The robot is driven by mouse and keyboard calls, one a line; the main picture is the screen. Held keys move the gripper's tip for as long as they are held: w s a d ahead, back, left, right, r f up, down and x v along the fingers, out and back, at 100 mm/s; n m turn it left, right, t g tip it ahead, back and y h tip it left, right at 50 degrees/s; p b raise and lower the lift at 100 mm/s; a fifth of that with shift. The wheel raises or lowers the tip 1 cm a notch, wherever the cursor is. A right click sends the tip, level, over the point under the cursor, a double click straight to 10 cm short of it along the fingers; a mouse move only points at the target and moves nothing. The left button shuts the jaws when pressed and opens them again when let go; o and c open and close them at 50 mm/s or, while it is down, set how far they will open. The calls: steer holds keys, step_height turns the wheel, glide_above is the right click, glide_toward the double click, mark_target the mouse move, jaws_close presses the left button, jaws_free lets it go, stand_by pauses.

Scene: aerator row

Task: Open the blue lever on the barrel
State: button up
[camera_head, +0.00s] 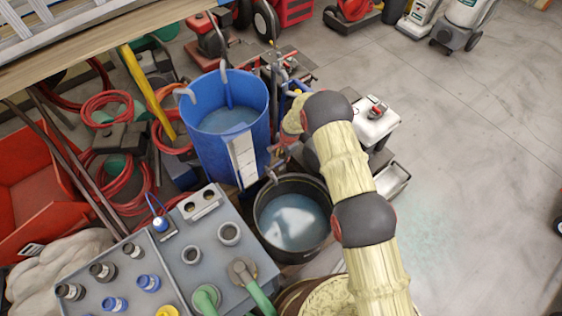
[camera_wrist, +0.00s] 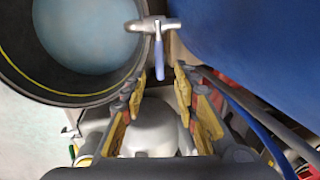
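The blue barrel (camera_head: 205,150) stands upright, open at the top with water inside, and a white strip on its side. In the wrist view its blue wall (camera_wrist: 265,35) fills the upper right. A silver tap (camera_wrist: 150,24) sticks out from beside it, with a blue lever (camera_wrist: 158,55) pointing down the picture toward my gripper. My gripper (camera_wrist: 160,82) is open; its two fingers are apart with the lever's end lined up between or just beyond them. I cannot tell whether they touch. In the head view the tap spout (camera_head: 271,176) shows, but my arm hides most of my gripper.
A black bucket (camera_head: 262,228) of water stands below the tap; its rim (camera_wrist: 70,98) is close on the left in the wrist view. A grey bench (camera_head: 205,265) with bottles and cups is at lower left. Pale floor (camera_head: 480,170) on the right is clear.

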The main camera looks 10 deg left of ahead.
mark_target(281, 163)
steer(key=f, duration=0.2)
steer(key=f+b, duration=0.1)
steer(key=f, duration=0.1)
steer(key=a+f, duration=0.1)
steer(key=f, duration=0.1)
steer(key=shift+w+f, duration=0.2)
steer(key=shift+w, duration=0.2)
steer(key=shift+c, duration=0.8)
jaws_close()
